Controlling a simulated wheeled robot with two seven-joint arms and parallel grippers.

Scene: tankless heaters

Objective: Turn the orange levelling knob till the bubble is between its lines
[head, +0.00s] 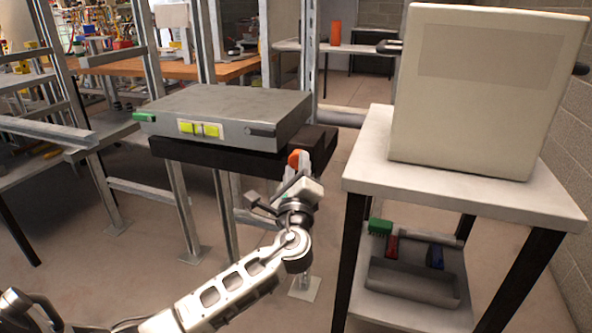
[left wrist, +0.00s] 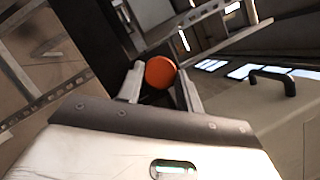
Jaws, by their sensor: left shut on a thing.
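The orange levelling knob (head: 294,158) is at the right end of the black stand (head: 225,155), under a grey flat box. In the left wrist view the knob (left wrist: 160,72) sits between both fingertips. My left gripper (head: 298,165) is shut on the knob, and its fingers partly cover it in the head view. On the box's front is a pale plate with a yellow-green level vial (head: 187,128). The vial shows two yellow-green parts with a pale gap. The bubble and its lines are too small to tell apart. My right gripper is not in view.
The grey box (head: 225,108) has a dark handle and a green piece at its left corner. A white table (head: 370,160) at right bears a large cream box (head: 480,95). Its lower shelf holds a grey tray (head: 415,282) and small coloured items. Floor between table and stand is clear.

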